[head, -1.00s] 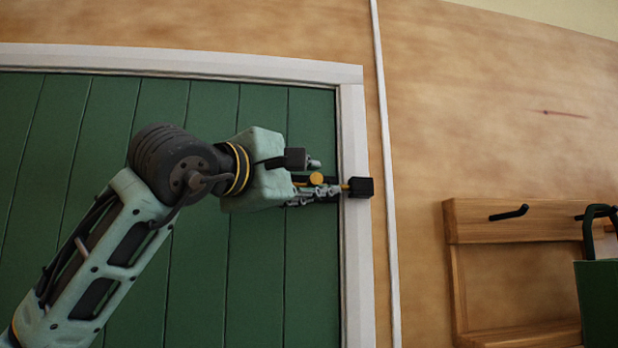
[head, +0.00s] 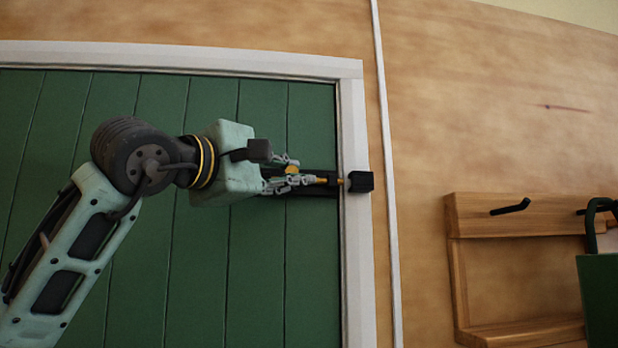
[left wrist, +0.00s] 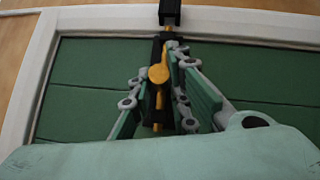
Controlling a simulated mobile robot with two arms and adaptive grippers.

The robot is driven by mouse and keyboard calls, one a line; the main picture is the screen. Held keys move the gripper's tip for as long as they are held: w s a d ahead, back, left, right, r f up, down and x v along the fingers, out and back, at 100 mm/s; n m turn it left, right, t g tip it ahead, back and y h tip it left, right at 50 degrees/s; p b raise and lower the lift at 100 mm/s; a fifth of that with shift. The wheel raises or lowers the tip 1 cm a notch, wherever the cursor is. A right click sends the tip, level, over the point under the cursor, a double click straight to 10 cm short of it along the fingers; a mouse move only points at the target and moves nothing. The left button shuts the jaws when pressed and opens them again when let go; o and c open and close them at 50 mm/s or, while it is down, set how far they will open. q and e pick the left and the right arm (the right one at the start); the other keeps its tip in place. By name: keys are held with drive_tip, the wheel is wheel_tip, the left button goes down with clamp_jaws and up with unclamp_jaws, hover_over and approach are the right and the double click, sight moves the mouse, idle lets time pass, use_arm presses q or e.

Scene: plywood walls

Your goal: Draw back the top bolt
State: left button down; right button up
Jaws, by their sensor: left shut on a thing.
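The top bolt has a round brass knob (head: 292,170) and a brass rod on a black plate (head: 318,190) near the door's upper right edge. My left gripper (head: 286,177) is shut on the knob, its fingers on either side. The black keeper (head: 360,181) sits on the white frame. A thin bit of rod shows beside the keeper; I cannot tell whether its tip is still inside. The left wrist view shows the knob (left wrist: 158,74) between the fingers and the keeper (left wrist: 170,12) beyond. My right gripper is not in view.
The green plank door (head: 260,270) is closed in its white frame (head: 353,130). On the plywood wall at right hangs a wooden rack (head: 460,216) with black hooks (head: 510,207).

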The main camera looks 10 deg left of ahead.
use_arm(q)
drive_tip(key=shift+s+a+r, duration=0.15)
drive_tip(key=shift+s+a, duration=0.05)
drive_tip(key=shift+a, duration=0.25)
drive_tip(key=shift+s+a+r, duration=0.15)
drive_tip(key=shift+a, duration=0.25)
drive_tip(key=shift+d, duration=0.1)
drive_tip(key=c, duration=2)
unclamp_jaws()
drive_tip(key=shift+c, duration=0.2)
drive_tip(key=o, duration=0.3)
drive_tip(key=shift+s+f, duration=0.1)
drive_tip(key=v, duration=1.2)
